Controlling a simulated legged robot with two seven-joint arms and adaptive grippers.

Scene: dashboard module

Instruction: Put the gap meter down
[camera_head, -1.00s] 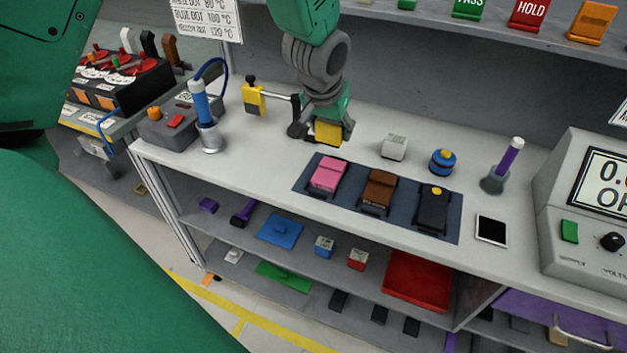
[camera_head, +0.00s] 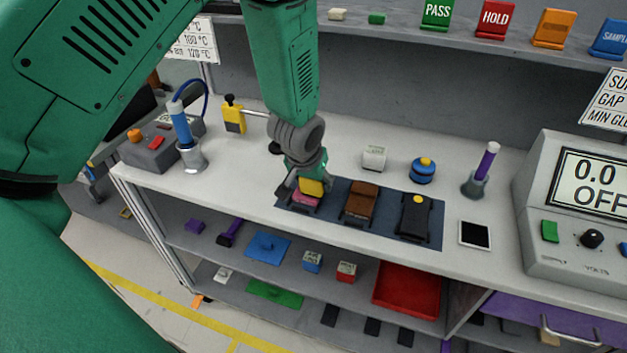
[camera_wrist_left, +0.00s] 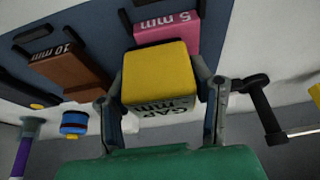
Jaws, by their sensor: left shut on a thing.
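The gap meter (camera_head: 312,187) is a yellow block; the left wrist view shows its yellow face (camera_wrist_left: 158,70) and "GAP mm" lettering on a pale side. My left gripper (camera_head: 303,191) is shut on it, one finger at each side. It is over the left end of the dark blue mat (camera_head: 384,216), at the pink 5 mm block (camera_head: 305,201), which it partly hides. I cannot tell whether the meter touches the pink block (camera_wrist_left: 167,32). My right gripper is not in view.
A brown 10 mm block (camera_head: 360,202) and a black block (camera_head: 415,215) lie on the mat. Behind are a white cube (camera_head: 374,158) and a blue knob (camera_head: 422,171). A yellow tool (camera_head: 233,117) stands left.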

